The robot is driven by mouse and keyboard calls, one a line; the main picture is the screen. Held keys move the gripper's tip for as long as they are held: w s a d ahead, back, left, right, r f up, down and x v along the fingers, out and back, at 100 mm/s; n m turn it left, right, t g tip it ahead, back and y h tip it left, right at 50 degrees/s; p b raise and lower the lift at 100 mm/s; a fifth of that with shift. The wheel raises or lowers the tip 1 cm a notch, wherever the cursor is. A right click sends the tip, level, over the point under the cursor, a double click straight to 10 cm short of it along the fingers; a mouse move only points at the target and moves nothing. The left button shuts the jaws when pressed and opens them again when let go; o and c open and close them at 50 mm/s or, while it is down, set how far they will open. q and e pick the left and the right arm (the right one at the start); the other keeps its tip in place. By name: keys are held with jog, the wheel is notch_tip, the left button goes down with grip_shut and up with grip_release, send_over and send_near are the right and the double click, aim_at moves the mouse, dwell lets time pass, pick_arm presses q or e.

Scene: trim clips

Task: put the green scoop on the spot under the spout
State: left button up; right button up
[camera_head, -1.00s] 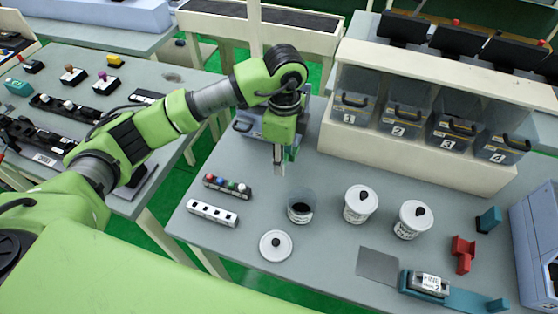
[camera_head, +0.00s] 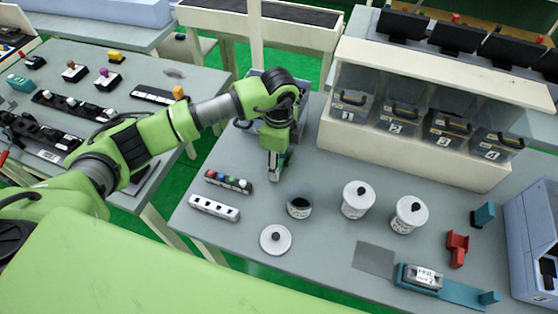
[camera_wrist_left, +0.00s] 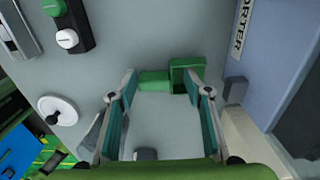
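The green scoop (camera_wrist_left: 158,81) lies on the grey table in the left wrist view, its boxy end on the right. In the head view only a bit of it (camera_head: 286,158) shows beside my left gripper (camera_head: 275,176), which partly hides it. My left gripper (camera_wrist_left: 160,80) is open in the wrist view, its two fingers apart and pointing down at the scoop. I cannot tell whether a fingertip touches it. The blue-grey sorter box (camera_wrist_left: 268,50) stands right of the scoop there. I cannot make out the spout or the spot under it. My right gripper is not in view.
A strip of coloured knobs (camera_head: 228,181), a white strip (camera_head: 214,208), a lid (camera_head: 275,239), an open cup (camera_head: 299,208) and two lidded jars (camera_head: 357,200) stand near the gripper. Numbered bins (camera_head: 402,117) line the back. A red scoop (camera_head: 457,250) lies at right.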

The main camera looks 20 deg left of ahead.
pick_arm(q)
jog(key=shift+r, duration=0.1)
jog(key=shift+r, duration=0.2)
notch_tip(320, 180, up, 12)
jog(key=b, duration=0.3)
jog(key=shift+f, duration=0.1)
dwell(0.4)
